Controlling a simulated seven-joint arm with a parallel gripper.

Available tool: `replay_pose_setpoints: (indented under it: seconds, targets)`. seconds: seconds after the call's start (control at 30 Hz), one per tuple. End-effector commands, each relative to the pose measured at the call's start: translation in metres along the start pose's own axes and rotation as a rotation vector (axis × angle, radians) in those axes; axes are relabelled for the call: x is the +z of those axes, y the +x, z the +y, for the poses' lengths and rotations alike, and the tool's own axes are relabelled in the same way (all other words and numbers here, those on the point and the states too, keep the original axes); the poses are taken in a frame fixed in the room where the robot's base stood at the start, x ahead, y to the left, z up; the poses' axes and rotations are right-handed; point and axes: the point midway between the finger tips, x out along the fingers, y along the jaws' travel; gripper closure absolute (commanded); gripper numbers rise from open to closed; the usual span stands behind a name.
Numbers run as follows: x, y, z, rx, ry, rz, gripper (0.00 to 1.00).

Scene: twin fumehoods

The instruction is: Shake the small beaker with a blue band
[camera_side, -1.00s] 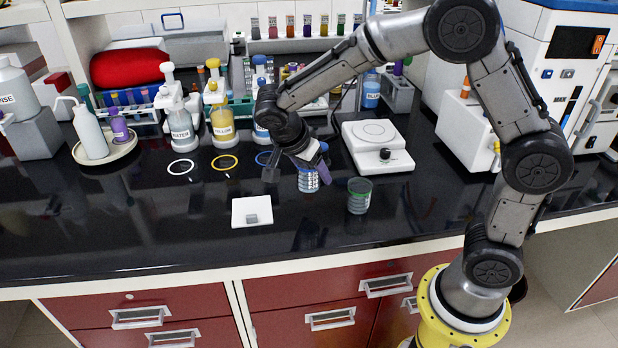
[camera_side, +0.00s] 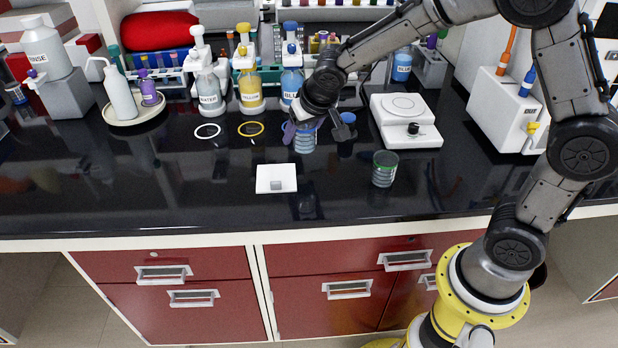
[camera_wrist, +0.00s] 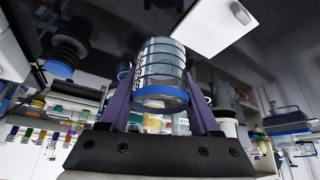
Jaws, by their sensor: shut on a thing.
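The small beaker with a blue band (camera_side: 305,143) is clear with ring marks on its side. My gripper (camera_side: 305,130) is shut on it and holds it a little above the black counter; its reflection lies apart below. In the wrist view the beaker (camera_wrist: 161,65) sits between the two purple fingers of my gripper (camera_wrist: 162,95), its blue band at the end nearest the palm. My gripper partly hides the beaker in the side view.
A green-banded beaker (camera_side: 384,172) stands to the right. A white plate (camera_side: 276,185) lies in front, left. A white balance (camera_side: 420,138) is behind right. Labelled bottles (camera_side: 250,92) and yellow (camera_side: 251,129) and white rings (camera_side: 207,131) are behind left. The front left counter is clear.

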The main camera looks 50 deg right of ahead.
Motion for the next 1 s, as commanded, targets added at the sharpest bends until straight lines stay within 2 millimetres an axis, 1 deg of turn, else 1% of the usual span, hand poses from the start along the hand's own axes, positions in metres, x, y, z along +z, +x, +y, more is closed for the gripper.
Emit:
replay_pose_setpoints:
  seconds: [0.03, 0.07, 0.1, 0.13, 0.17, 0.2, 0.23, 0.27, 0.3, 0.33, 0.37, 0.4, 0.43, 0.5, 0.53, 0.57, 0.6, 0.63, 0.67, 0.73, 0.77, 0.8, 0.83, 0.87, 0.9, 0.93, 0.97, 1.0]
  targets:
    - [-0.004, -0.003, -0.001, -0.008, -0.008, 0.004, 1.00]
    - [-0.014, -0.018, -0.001, -0.014, -0.011, 0.014, 1.00]
    - [-0.025, -0.037, -0.001, -0.018, -0.015, 0.016, 1.00]
    - [-0.028, -0.043, -0.001, -0.018, -0.019, 0.011, 1.00]
    - [-0.024, -0.039, -0.001, -0.016, -0.023, 0.001, 1.00]
    - [-0.008, -0.018, 0.001, -0.010, -0.031, -0.013, 1.00]
    - [0.001, -0.004, 0.001, -0.009, -0.033, -0.016, 1.00]
    - [0.003, 0.003, 0.000, -0.011, -0.031, -0.011, 1.00]
    - [-0.005, -0.005, -0.001, -0.017, -0.027, 0.005, 1.00]
    - [-0.018, -0.024, -0.002, -0.022, -0.022, 0.017, 1.00]
    - [-0.025, -0.037, -0.002, -0.022, -0.021, 0.017, 1.00]
    - [-0.027, -0.043, -0.001, -0.019, -0.023, 0.009, 1.00]
    - [-0.020, -0.035, 0.000, -0.014, -0.027, -0.004, 1.00]
    - [0.003, 0.000, 0.001, -0.009, -0.032, -0.016, 1.00]
    - [0.003, 0.003, 0.000, -0.012, -0.030, -0.009, 1.00]
    - [-0.005, -0.005, -0.001, -0.016, -0.027, 0.005, 1.00]
    - [-0.020, -0.029, -0.002, -0.022, -0.020, 0.017, 1.00]
    - [-0.026, -0.040, -0.002, -0.021, -0.021, 0.015, 1.00]
    - [-0.027, -0.043, -0.001, -0.019, -0.023, 0.009, 1.00]
    - [-0.004, -0.012, 0.001, -0.009, -0.031, -0.017, 1.00]
    - [0.003, 0.000, 0.001, -0.009, -0.032, -0.016, 1.00]
    - [0.002, 0.002, 0.000, -0.013, -0.030, -0.005, 1.00]
    - [-0.009, -0.011, -0.001, -0.018, -0.024, 0.009, 1.00]
    - [-0.020, -0.029, -0.002, -0.022, -0.020, 0.016, 1.00]
    - [-0.027, -0.042, -0.002, -0.020, -0.022, 0.014, 1.00]
    - [-0.026, -0.042, -0.001, -0.017, -0.024, 0.005, 1.00]
    - [-0.016, -0.029, 0.000, -0.011, -0.028, -0.009, 1.00]
    - [-0.001, -0.007, 0.001, -0.008, -0.033, -0.017, 1.00]
